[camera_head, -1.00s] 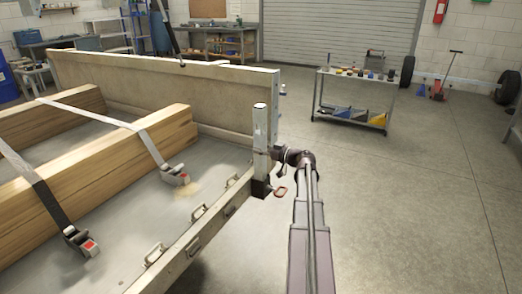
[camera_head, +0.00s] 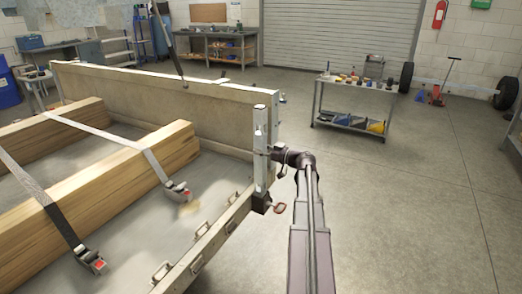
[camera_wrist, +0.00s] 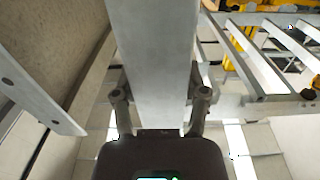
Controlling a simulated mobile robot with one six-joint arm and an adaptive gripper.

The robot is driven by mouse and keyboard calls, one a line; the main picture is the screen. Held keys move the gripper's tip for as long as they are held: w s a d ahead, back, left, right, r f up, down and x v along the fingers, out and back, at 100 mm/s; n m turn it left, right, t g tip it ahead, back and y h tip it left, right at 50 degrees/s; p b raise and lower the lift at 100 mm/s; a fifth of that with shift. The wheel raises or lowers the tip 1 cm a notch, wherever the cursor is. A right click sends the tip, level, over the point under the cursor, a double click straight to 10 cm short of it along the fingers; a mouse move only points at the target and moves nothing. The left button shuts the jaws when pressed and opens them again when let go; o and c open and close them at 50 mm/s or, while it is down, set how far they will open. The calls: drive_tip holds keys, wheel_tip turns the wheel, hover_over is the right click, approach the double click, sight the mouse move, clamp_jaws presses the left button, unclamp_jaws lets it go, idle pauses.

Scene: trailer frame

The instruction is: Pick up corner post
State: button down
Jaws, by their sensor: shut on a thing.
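The corner post (camera_head: 260,125) is a pale grey upright bar at the near right corner of the trailer frame (camera_head: 205,245). Its lower end meets a dark socket (camera_head: 262,203) at that corner; whether any of it is still inside I cannot tell. My gripper (camera_head: 270,153) reaches in from the right and is shut on the post around its middle. In the wrist view the post (camera_wrist: 155,50) runs between the two fingers (camera_wrist: 160,97), one on each side. The post looks upright.
A long side board (camera_head: 160,100) stands behind the post. Strapped timber beams (camera_head: 130,165) lie on the trailer bed. A red-brown handle (camera_head: 279,208) sticks out beside the socket. A trolley (camera_head: 350,122) stands at the back right. The floor on the right is clear.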

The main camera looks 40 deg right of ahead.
drive_tip(key=shift+r+p, duration=4.3)
drive_tip(key=shift+r, duration=0.5)
drive_tip(key=shift+s, duration=0.15)
